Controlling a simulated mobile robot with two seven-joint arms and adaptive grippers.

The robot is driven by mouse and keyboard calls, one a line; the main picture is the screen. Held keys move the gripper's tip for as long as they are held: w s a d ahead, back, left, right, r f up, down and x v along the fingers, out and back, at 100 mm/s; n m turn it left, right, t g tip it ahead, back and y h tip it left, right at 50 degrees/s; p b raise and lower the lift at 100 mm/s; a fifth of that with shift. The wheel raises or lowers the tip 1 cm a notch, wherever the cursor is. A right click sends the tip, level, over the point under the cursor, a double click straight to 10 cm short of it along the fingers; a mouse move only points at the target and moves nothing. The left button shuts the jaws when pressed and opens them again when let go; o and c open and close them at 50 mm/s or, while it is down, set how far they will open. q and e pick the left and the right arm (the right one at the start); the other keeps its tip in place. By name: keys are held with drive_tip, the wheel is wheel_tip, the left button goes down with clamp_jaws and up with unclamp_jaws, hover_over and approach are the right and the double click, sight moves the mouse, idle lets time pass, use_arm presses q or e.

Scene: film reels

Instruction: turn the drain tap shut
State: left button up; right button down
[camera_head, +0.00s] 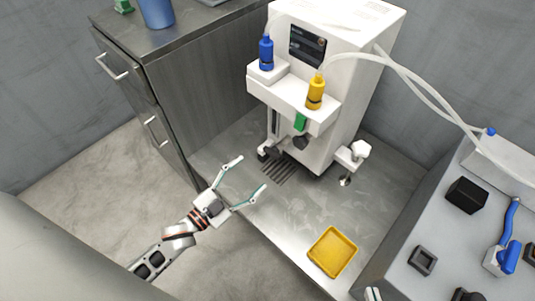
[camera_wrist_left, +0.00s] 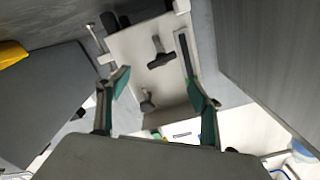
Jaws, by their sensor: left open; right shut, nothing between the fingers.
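A dark T-shaped handle, seemingly the drain tap (camera_head: 270,150), sticks out low on the front of the white machine (camera_head: 345,110). It also shows in the left wrist view (camera_wrist_left: 159,54), upside down, between and beyond my fingers. My left gripper (camera_head: 252,172) is open and empty, in front of the machine, with its fingertips pointing toward it. The left gripper (camera_wrist_left: 157,76) is apart from the handle. My right gripper (camera_head: 373,294) shows only as a small fingertip at the bottom edge of the head view, far from the handle; it is shut and empty.
A black knob (camera_head: 301,142) sits under a green part (camera_head: 300,122) on the machine. A white-knobbed fitting (camera_head: 354,153) stands at its right. A yellow tray (camera_head: 332,252) lies on the metal bench (camera_head: 290,222). A grey cabinet (camera_head: 190,85) closes off the left.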

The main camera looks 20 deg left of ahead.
sight(270, 153)
use_arm(q)
drive_tip(key=w+n, duration=0.2)
drive_tip(key=w+d+n, duration=0.1)
drive_tip(key=w+n, duration=0.2)
drive_tip(key=w+d+n+b, duration=0.1)
drive_tip(key=w+n, duration=0.1)
drive_tip(key=shift+w+n, duration=0.3)
drive_tip(key=shift+n, duration=0.1)
drive_tip(key=shift+x, duration=0.85)
drive_tip(key=shift+r, duration=0.2)
use_arm(e)
drive_tip(key=shift+w+a+r, duration=0.35)
drive_tip(key=shift+a+r, duration=0.1)
drive_tip(key=shift+a, duration=0.05)
use_arm(q)
drive_tip(key=shift+c, duration=0.3)
drive_tip(key=c, duration=1)
drive_tip(key=shift+c, duration=0.2)
use_arm(e)
drive_tip(key=shift+s, duration=0.1)
